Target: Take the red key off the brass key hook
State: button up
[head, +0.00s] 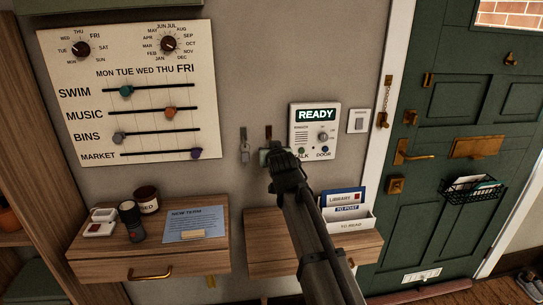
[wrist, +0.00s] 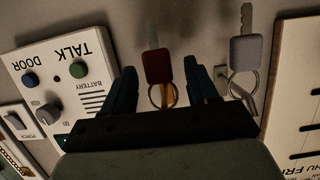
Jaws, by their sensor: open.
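The red key (wrist: 158,66) hangs by its ring (wrist: 155,97) from the brass hook (wrist: 168,96), as the wrist view shows upside down. My gripper (wrist: 159,68) is open, with one dark blue finger on each side of the key's red head. A gap shows between the head and each finger. In the head view my gripper (head: 272,156) is at the wall and hides the key. The brass hook's upper part (head: 268,131) shows just above it.
A grey key (wrist: 245,49) hangs on the neighbouring hook, close beside one finger; the head view shows it left of my gripper (head: 245,152). The intercom panel (head: 315,129) is close on the right. A wooden wall shelf (head: 270,222) sits below.

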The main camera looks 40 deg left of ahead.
jog(key=shift+x, duration=1.2)
jog(key=c, duration=1)
jog(key=shift+r, duration=0.2)
